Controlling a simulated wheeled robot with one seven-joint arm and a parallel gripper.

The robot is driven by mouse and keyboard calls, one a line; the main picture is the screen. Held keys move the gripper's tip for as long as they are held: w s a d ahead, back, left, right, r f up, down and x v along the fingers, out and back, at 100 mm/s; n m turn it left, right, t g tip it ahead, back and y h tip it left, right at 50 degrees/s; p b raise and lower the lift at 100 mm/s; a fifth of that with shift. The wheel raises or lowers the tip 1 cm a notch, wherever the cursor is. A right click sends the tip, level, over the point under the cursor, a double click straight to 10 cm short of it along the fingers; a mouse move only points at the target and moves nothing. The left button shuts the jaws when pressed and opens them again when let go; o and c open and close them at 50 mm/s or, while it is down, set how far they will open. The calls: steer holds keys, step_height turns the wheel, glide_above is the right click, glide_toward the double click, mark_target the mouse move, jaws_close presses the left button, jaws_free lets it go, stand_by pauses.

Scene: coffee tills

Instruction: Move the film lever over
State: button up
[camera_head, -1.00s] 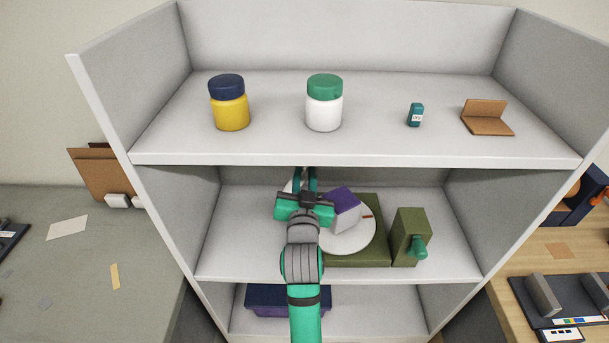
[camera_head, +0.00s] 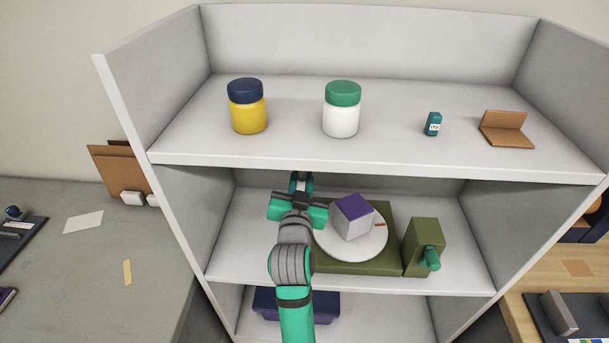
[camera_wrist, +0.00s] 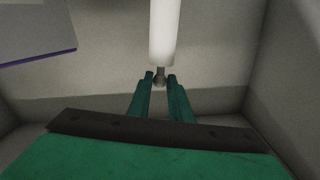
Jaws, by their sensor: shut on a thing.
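In the wrist view a white rod-like lever (camera_wrist: 164,32) with a short grey metal stem (camera_wrist: 160,73) reaches down to my fingertips. My gripper (camera_wrist: 160,80) is shut on this stem end. In the head view my gripper (camera_head: 301,186) is on the middle shelf, left of a round white disc (camera_head: 350,248) on an olive base (camera_head: 382,212). The lever is mostly hidden behind my gripper there. A purple-topped pale box (camera_head: 353,216) stands on the disc.
An olive block (camera_head: 424,245) with a green handle (camera_head: 432,259) stands right of the base. The shelf above (camera_head: 380,165) hangs over my gripper. The left side wall (camera_head: 205,225) is near, with bare shelf between. Jars (camera_head: 247,115) stand on top.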

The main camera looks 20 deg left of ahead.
steer(key=shift+a+r, duration=0.1)
steer(key=shift+a, duration=0.05)
steer(key=shift+s+a, duration=0.3)
steer(key=shift+a, duration=0.65)
steer(key=o, duration=0.9)
steer(key=shift+c, duration=0.2)
